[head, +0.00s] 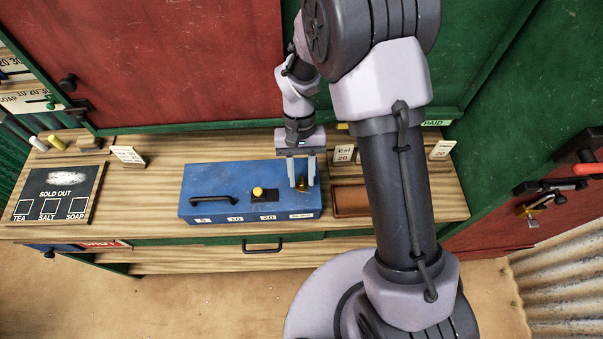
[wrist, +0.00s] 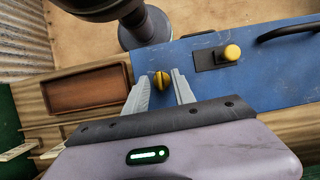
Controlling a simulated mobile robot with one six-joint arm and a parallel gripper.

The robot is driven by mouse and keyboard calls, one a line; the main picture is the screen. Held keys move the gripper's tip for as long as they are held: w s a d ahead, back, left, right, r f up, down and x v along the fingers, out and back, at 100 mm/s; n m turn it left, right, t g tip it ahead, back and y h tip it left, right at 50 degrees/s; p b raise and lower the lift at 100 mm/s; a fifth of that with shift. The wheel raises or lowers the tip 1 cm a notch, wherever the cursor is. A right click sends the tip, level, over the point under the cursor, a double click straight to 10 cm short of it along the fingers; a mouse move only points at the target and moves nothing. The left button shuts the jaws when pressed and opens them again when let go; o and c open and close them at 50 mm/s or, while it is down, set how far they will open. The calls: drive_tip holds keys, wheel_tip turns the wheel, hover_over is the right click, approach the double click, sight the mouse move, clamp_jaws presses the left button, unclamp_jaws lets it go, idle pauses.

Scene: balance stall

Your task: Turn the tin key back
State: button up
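The tin is a blue box (head: 225,180) on the wooden counter, with a dark handle and a yellow knob on a dark plate on top. Its brass-yellow key (head: 301,184) stands at the tin's right end in the head view. My gripper (head: 302,182) points down over that end, its two grey fingers on either side of the key. In the wrist view the key (wrist: 161,80) shows between the fingertips of my gripper (wrist: 163,76). The fingers look apart, with a small gap beside the key; contact is not clear.
An empty brown tray (head: 350,201) is right of the tin, partly behind my arm. A sold-out board (head: 57,192) lies at the left. Small price cards (head: 128,155) stand at the back. A drawer with a dark handle (head: 262,246) is below the counter edge.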

drive_tip(key=p+v, duration=0.2)
drive_tip(key=v, duration=0.5)
drive_tip(key=shift+r, duration=0.25)
drive_tip(key=shift+w, duration=0.15)
drive_tip(key=s+d+r+m+t+y+b, duration=0.2)
drive_tip(key=s+d+r+t+b, duration=0.3)
drive_tip(key=r+b, duration=0.35)
drive_tip(key=s+d+m+t+b, duration=0.1)
drive_tip(key=s+t+b, duration=0.3)
drive_tip(key=s, duration=0.5)
drive_tip(key=shift+s+d+m+t, duration=0.2)
drive_tip(key=shift+s+m+t, duration=0.1)
drive_tip(key=shift+m+t, duration=0.3)
